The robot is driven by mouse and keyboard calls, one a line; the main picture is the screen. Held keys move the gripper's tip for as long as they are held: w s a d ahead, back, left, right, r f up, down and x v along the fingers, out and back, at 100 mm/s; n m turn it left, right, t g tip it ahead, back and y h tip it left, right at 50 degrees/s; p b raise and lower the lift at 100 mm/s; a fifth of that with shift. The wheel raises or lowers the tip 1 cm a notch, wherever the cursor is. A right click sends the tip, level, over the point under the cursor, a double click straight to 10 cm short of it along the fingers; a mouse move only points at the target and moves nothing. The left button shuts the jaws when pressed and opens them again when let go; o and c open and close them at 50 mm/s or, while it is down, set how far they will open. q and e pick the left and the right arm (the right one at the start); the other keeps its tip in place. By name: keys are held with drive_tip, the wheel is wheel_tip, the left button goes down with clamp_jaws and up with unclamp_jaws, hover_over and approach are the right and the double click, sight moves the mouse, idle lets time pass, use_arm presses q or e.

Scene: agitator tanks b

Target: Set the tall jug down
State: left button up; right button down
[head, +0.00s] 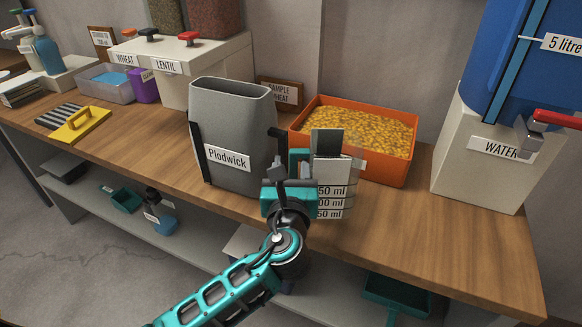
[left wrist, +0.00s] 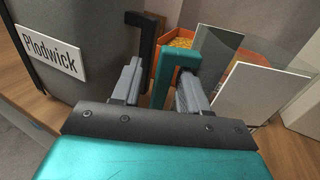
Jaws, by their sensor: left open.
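The tall jug (head: 333,178) is a clear measuring jug with white ml labels and a teal handle. It looks upright on the wooden bench, right of the grey Plodwick container. My left gripper (head: 289,172) is at the jug's handle side. In the left wrist view its two fingers (left wrist: 158,88) are apart, with the teal handle (left wrist: 163,75) between them. I cannot tell whether either finger touches the handle. The jug's white label (left wrist: 258,97) also shows there. The fingers partly hide the lower handle. My right gripper is not in view.
The grey Plodwick container (head: 232,125) with a black handle stands close left. An orange tray (head: 365,170) of yellow grains is behind the jug. A white water stand (head: 480,155) is at right. The bench (head: 420,235) is clear toward the front right.

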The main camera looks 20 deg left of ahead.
use_arm(q)
drive_tip(key=shift+r, duration=0.2)
drive_tip(key=v, duration=0.7)
drive_tip(key=shift+s, duration=0.25)
drive_tip(key=shift+d, duration=0.1)
drive_tip(key=s+f+n+g+h+p, duration=0.1)
drive_tip(key=s+f+n, duration=0.3)
drive_tip(key=n, duration=0.5)
drive_tip(key=s+a+f+n+g+h+p, duration=0.1)
drive_tip(key=s+f+n+g+h, duration=0.2)
drive_tip(key=f+n, duration=0.5)
drive_tip(key=s+f+n+g+h+p, duration=0.1)
drive_tip(key=s+f+n+g+h, duration=0.1)
drive_tip(key=s+f+n+h, duration=0.2)
wheel_tip(320, 180, down, 3)
drive_tip(key=s+n, duration=0.1)
drive_tip(key=n, duration=0.7)
